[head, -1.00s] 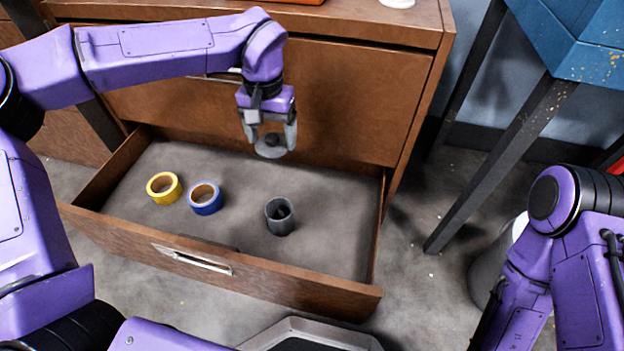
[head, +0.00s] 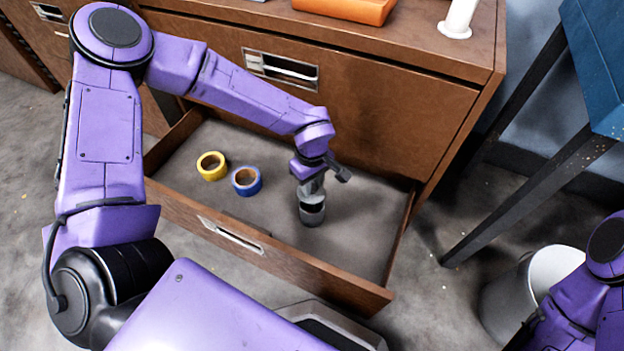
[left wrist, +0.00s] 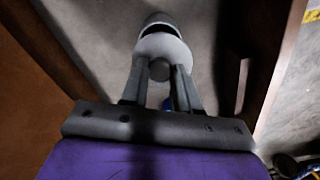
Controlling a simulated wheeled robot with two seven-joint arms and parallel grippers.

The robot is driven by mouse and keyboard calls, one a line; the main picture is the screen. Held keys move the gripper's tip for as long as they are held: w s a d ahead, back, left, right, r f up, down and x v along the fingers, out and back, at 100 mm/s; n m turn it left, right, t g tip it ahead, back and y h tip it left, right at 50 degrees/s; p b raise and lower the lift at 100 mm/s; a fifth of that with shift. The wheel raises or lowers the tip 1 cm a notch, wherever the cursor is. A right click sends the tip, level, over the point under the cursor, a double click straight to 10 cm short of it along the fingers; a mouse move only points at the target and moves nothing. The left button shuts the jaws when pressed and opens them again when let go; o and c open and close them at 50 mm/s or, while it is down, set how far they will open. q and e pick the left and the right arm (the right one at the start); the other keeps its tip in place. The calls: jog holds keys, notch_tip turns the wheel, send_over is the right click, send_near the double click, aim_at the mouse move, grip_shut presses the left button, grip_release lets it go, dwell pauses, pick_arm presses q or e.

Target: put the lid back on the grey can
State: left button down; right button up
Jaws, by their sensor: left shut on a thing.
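The grey can (head: 312,217) stands upright in the open drawer, right of the tape rolls. My left gripper (head: 312,188) is just above it, shut on the lid's knob. In the left wrist view the lid (left wrist: 163,45) is a light grey disc, with its dark knob (left wrist: 160,69) between the fingertips. The can (left wrist: 160,20) shows just beyond the lid, with a dark gap between them. The lid is at the can's mouth, but I cannot tell whether they touch. My right gripper is out of view.
The drawer (head: 345,277) also holds a yellow tape roll (head: 212,166) and a blue tape roll (head: 247,181). The cabinet front (head: 390,115) rises behind it. A pale bin (head: 510,300) and a blue table (head: 600,65) stand at the right.

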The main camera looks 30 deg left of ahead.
aim_at(312, 196)
pick_arm(q)
notch_tip(312, 196, down, 4)
jog(key=b, duration=0.5)
jog(key=shift+f, duration=0.9)
jog(key=shift+s, duration=0.1)
jog(key=shift+r+p, duration=0.6)
jog(key=shift+p, duration=0.65)
jog(key=shift+s+a+p, duration=0.1)
jog(key=shift+s+p, duration=0.05)
jog(key=shift+p, duration=0.35)
jog(key=shift+f+p, duration=0.2)
jog(key=shift+p, duration=0.2)
dwell(0.5)
jog(key=shift+p, duration=0.55)
dwell(0.4)
